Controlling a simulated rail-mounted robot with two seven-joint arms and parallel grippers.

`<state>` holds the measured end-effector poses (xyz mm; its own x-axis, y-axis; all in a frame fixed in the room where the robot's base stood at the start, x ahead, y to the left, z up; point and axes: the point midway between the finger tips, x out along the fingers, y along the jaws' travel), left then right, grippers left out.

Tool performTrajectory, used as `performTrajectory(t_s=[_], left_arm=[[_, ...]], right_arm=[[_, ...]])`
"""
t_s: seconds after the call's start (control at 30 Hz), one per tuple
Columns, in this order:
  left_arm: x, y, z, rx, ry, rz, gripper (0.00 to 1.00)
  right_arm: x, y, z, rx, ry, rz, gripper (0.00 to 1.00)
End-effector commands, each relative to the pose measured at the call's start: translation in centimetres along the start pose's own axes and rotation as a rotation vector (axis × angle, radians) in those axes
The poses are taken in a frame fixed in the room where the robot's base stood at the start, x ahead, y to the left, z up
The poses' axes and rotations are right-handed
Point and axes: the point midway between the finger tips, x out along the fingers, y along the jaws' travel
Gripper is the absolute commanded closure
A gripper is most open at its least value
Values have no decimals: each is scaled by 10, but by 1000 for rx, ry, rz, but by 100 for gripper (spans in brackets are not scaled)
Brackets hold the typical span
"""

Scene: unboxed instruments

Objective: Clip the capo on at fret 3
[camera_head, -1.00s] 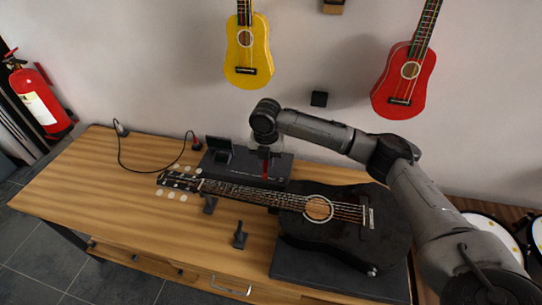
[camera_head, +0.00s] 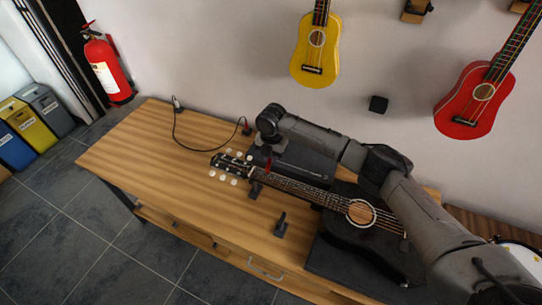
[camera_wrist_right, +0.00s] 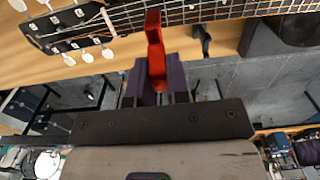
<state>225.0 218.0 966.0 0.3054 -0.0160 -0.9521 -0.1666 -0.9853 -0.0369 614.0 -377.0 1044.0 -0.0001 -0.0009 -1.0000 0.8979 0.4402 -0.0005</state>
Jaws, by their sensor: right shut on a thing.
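The black acoustic guitar (camera_head: 378,252) lies face up, its headstock (camera_head: 232,163) to the left. Its strung neck (camera_head: 305,190) also shows at the top of the wrist view (camera_wrist_right: 215,14). My right gripper (camera_head: 270,152) is shut on the red capo (camera_head: 268,164), which stands upright between the fingers (camera_wrist_right: 158,82) in the wrist view (camera_wrist_right: 155,45). The capo is at the neck's far side, close to the headstock end. Its tip overlaps the strings in the wrist view; I cannot tell whether it touches. My left gripper is not in view.
Small black supports stand by the neck, one (camera_head: 281,225) in front of it. A dark flat case (camera_head: 308,160) lies behind the neck. Yellow (camera_head: 316,50) and red (camera_head: 476,98) ukuleles hang on the wall.

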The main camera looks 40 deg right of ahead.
Motion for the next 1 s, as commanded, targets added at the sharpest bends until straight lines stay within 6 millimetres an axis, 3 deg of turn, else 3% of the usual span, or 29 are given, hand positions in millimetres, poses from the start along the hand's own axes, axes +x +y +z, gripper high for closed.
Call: performTrajectory(t_s=[0.57, 1.0], left_arm=[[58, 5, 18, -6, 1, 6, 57], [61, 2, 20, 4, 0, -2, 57]], right_arm=[[59, 0, 0, 0, 0, 1, 100], [93, 0, 0, 0, 1, 1, 100]])
